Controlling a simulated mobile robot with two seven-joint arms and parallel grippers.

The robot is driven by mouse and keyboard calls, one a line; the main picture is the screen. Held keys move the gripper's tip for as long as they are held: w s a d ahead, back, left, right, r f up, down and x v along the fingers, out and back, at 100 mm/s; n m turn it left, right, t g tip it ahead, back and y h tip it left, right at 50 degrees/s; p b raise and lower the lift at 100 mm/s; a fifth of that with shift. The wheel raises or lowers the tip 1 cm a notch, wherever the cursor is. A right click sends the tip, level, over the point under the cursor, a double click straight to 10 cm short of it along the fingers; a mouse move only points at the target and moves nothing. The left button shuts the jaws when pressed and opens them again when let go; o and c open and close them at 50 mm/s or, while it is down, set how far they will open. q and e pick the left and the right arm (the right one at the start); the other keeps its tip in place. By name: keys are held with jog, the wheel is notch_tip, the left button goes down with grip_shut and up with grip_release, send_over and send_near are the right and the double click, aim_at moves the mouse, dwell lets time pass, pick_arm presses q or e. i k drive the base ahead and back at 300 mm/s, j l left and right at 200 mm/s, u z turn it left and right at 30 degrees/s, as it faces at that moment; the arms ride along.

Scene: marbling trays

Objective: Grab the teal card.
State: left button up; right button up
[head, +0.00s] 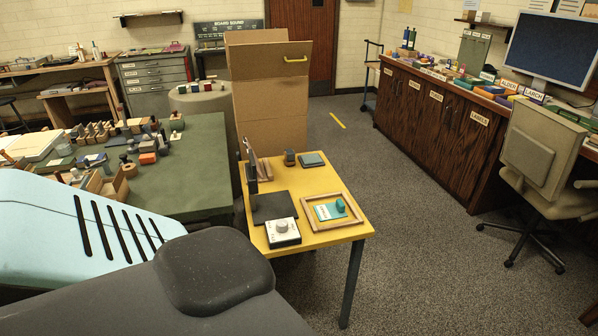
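A teal card (329,214) with pale marking lies inside a shallow wooden tray (340,225) on the near right part of a yellow table (305,253). A small darker teal piece (340,205) stands at the card's right side; I cannot tell whether it is fixed to the card. Neither of my grippers is in view, so no contact with the card shows.
Left of the tray are a white box with a round dial (283,231) and a dark stand (267,207). Small dark blocks sit at the table's back. A green table (205,150) crowded with pieces is left; a cardboard box (270,95) stands behind.

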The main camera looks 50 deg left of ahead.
aim_at(335, 211)
jog(key=u, duration=1.35)
jog(key=i+j, duration=0.7)
jog(key=i+j+z, duration=0.1)
jog(key=i+j, duration=0.1)
jog(key=j, duration=0.25)
jog(key=z, duration=1.45)
